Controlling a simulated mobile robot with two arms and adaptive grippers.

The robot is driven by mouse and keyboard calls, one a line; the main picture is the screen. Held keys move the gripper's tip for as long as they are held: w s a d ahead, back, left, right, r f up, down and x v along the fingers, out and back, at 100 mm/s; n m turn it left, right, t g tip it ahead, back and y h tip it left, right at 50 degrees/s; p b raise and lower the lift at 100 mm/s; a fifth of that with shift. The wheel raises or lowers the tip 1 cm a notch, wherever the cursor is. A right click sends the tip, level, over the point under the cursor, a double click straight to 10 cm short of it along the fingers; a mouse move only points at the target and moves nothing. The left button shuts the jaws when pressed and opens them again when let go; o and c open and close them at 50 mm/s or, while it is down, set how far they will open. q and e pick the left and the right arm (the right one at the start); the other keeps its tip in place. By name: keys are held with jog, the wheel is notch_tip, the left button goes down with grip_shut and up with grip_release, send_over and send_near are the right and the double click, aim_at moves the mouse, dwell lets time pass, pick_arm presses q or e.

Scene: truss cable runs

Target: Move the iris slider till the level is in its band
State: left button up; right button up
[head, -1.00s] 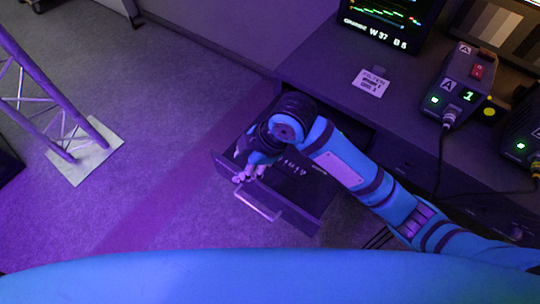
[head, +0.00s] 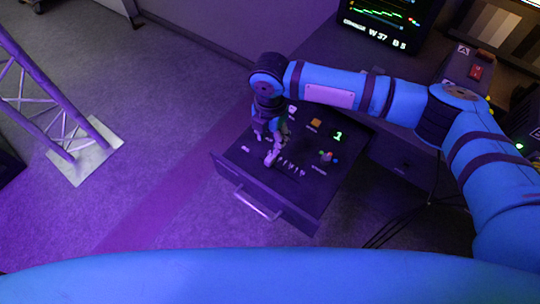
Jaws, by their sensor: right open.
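My right gripper (head: 274,150) is open and points down over the control panel (head: 318,180) inside the pulled-out drawer. Its pale fingertips are at or just above the panel, left of a row of small pale marks. I cannot tell whether they touch anything. The iris slider cannot be made out; the gripper may hide it. The monitor (head: 388,22) at the top shows green traces and reads about "W 37 B 5"; the band is too small to make out. My left gripper is not in view.
The drawer's front has a bar handle (head: 257,205). The panel also carries an orange button (head: 316,122), a lit green "1" (head: 338,135) and a coloured knob cluster (head: 327,157). A truss foot plate (head: 88,152) stands at the left. The floor between is clear.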

aim_at(270, 158)
notch_tip(270, 158, down, 10)
jog(key=shift+f, duration=0.15)
dwell(0.3)
grip_shut()
